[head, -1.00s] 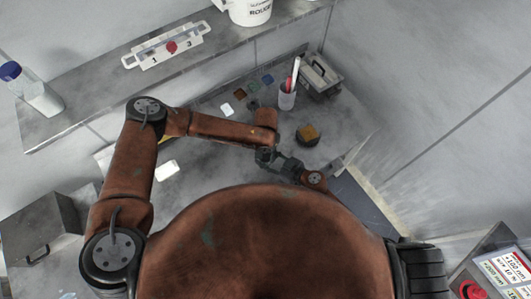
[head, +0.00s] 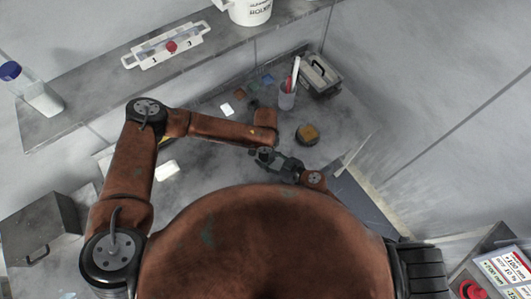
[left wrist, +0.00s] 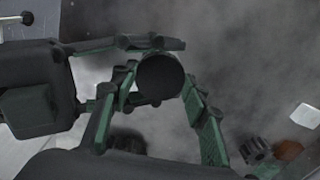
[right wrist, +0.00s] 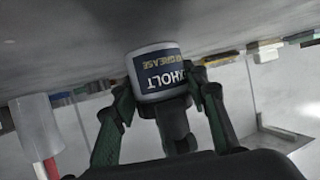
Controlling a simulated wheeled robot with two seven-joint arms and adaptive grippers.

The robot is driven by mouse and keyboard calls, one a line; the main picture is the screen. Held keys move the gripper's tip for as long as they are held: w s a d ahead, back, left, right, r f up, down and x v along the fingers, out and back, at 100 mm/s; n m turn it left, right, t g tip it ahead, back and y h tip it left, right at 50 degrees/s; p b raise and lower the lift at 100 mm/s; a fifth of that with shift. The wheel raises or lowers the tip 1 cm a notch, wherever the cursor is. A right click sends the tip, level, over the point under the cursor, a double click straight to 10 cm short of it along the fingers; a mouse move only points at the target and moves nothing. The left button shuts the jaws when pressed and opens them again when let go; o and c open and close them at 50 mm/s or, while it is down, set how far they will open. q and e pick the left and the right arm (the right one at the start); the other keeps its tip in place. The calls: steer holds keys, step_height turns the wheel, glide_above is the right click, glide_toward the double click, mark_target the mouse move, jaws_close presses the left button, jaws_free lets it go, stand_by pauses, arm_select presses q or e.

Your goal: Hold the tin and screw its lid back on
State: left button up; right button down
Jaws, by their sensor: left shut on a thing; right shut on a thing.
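The tin (right wrist: 160,72) is white with a dark blue label and shows upside down in the right wrist view. My right gripper (right wrist: 165,100) is shut on it, a finger on either side. In the left wrist view a dark round lid (left wrist: 160,77) sits between the fingers of my left gripper (left wrist: 160,95), which is shut on it. The lid covers the tin from above there, so I cannot tell whether they touch or how the thread sits. In the head view both grippers meet, the left (head: 264,155) beside the right (head: 288,166); tin and lid are hidden.
Behind the grippers on the grey bench stand a dark pot with a yellow-brown top (head: 307,134), a cup with sticks (head: 287,97) and a grey handled box (head: 320,76). A white block (head: 167,170) lies left. A raised shelf (head: 95,85) runs along the back.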

mark_target(266, 155)
arm_select(q)
steer(key=o, duration=1.3)
steer(key=shift+c, duration=0.2)
steer(key=shift+r, duration=2.3)
steer(key=shift+c, duration=0.2)
step_height(266, 155, up, 2)
steer(key=shift+w+r+n, duration=0.1)
steer(key=shift+r+n, duration=0.05)
steer(key=shift+n, duration=0.95)
steer(key=shift+r+n, duration=0.6)
